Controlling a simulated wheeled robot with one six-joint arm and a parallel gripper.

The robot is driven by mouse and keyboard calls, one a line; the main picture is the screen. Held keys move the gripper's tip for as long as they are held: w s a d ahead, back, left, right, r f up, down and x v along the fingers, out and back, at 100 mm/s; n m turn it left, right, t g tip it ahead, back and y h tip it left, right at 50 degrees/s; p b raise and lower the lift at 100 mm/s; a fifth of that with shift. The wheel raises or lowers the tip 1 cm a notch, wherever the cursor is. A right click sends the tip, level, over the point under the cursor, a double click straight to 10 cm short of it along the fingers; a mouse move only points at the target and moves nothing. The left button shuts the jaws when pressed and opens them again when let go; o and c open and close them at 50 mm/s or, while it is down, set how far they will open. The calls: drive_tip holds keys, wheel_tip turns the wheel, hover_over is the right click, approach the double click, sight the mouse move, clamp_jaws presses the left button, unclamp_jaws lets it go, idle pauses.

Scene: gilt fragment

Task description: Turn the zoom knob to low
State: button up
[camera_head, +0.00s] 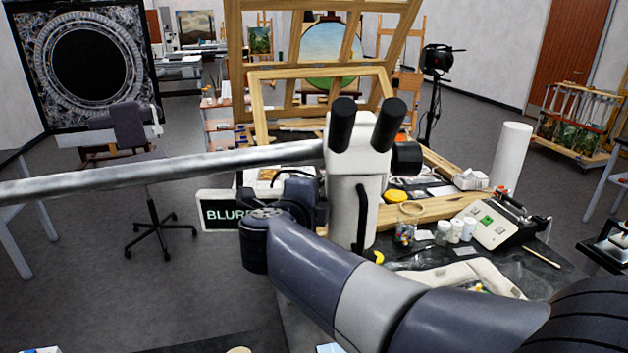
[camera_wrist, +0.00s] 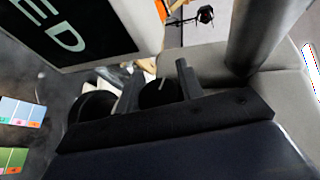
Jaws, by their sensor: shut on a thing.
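The microscope (camera_head: 350,190) has a pale body, two black eyepieces and a grey boom running left. In the wrist view its pale body (camera_wrist: 215,65) and boom show close up. A round black knob with a light pointer line, apparently the zoom knob (camera_wrist: 156,96), sits between the fingers of my gripper (camera_wrist: 159,76). My gripper (camera_head: 318,197) is shut on it from the left side of the microscope; the head view hides the knob. A second black knob (camera_wrist: 91,106) is left of the fingers. A screen (camera_head: 233,211) behind my gripper shows "BLUR" and shows "ED" in the wrist view (camera_wrist: 72,30).
The bench right of the microscope holds small jars (camera_head: 456,231), a grey device (camera_head: 492,222) and a white roll (camera_head: 511,155). A wooden easel frame (camera_head: 262,95) stands behind. Colour cards (camera_wrist: 20,112) lie at the wrist view's left edge. A chair (camera_head: 150,185) stands left.

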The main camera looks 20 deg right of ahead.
drive_tip(key=shift+f+n+g+y, duration=0.2)
drive_tip(key=shift+n+g+y, duration=0.15)
drive_tip(key=shift+g, duration=0.75)
drive_tip(key=shift+s+f, duration=0.1)
drive_tip(key=o, duration=0.7)
drive_tip(key=shift+a, duration=0.1)
drive_tip(key=v, duration=0.5)
drive_tip(key=b+v, duration=0.1)
drive_tip(key=v, duration=0.4)
drive_tip(key=shift+s+r, duration=0.25)
drive_tip(key=shift+r, duration=0.15)
drive_tip(key=shift+w, duration=0.1)
